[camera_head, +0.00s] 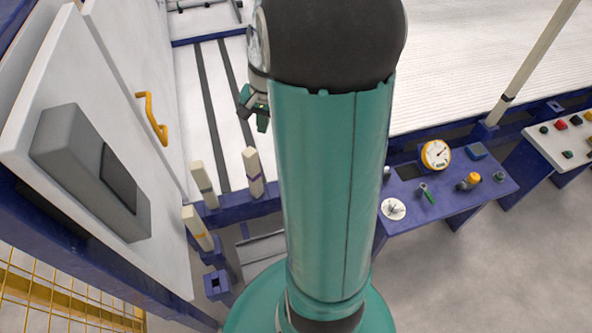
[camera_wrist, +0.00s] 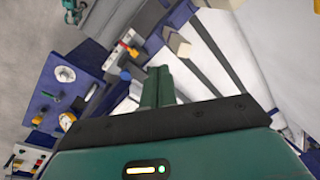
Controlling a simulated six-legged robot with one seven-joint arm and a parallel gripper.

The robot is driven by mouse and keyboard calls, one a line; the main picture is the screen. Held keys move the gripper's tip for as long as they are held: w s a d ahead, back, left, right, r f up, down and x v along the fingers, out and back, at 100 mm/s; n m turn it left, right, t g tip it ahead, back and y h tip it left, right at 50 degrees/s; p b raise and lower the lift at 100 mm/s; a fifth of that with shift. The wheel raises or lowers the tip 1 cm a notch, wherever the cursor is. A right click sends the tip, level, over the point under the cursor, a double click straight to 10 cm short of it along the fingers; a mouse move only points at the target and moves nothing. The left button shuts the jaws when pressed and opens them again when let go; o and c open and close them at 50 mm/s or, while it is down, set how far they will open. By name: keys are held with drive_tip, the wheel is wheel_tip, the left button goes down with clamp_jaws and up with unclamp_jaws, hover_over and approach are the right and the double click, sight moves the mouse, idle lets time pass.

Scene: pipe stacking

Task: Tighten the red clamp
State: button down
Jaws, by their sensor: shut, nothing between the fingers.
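My gripper (camera_wrist: 158,85) is shut and empty, its two green fingers together in the lower middle of the wrist view. In the head view part of my gripper (camera_head: 256,108) shows at the left edge of my big green arm link, above the white striped surface. A small red part (camera_wrist: 133,52), possibly the red clamp, shows up and left of the fingertips in the wrist view, apart from them. It is too small to tell whether it is tight. I cannot make out a red clamp in the head view, where my arm hides the middle.
A blue panel (camera_head: 452,189) with a gauge (camera_head: 436,154) and knobs stands at right. A white panel (camera_head: 545,140) with coloured buttons is farther right. Cream posts (camera_head: 253,165) rise from a blue frame. A white cabinet with a yellow handle (camera_head: 152,118) stands at left.

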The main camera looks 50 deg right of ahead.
drive_tip(key=s+d+f+m+y, duration=0.1)
drive_tip(key=s+d+f+m, duration=0.4)
drive_tip(key=f, duration=0.4)
drive_tip(key=s+d+f+m+y, duration=0.1)
drive_tip(key=s+d+f+m, duration=0.2)
drive_tip(key=d+f, duration=0.5)
drive_tip(key=s+d+f+m+y, duration=0.1)
drive_tip(key=s+d+f+m, duration=0.35)
drive_tip(key=f, duration=0.65)
drive_tip(key=w+a+f, duration=0.4)
drive_tip(key=a+f, duration=0.1)
drive_tip(key=f, duration=0.3)
drive_tip(key=shift+a+f+n+t, duration=0.3)
drive_tip(key=shift+a+f+n, duration=0.05)
drive_tip(key=shift+f+n, duration=0.1)
